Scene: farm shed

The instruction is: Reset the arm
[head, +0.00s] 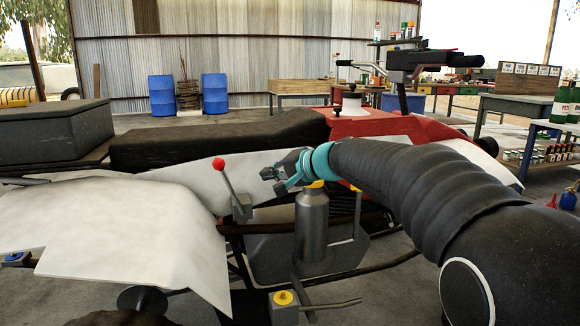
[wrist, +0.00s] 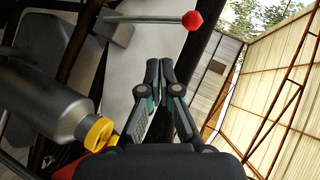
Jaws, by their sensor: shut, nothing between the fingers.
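My gripper (head: 268,174) is at the end of my outstretched arm, in front of the quad bike (head: 375,124) in the head view. It is shut and empty; in the wrist view its two fingertips (wrist: 160,72) meet. A lever with a red knob (head: 218,163) stands just left of the gripper in the head view. The same red knob (wrist: 193,20) shows at the top of the wrist view, apart from the fingers. A grey bottle (head: 312,225) stands below my wrist, its yellow cap partly hidden; it lies at the left of the wrist view (wrist: 45,105).
A white fender (head: 130,235) spreads at the left and the black seat (head: 215,140) lies behind the gripper. A yellow button box (head: 284,300) is low in front. Blue barrels (head: 162,95) and workbenches stand farther back.

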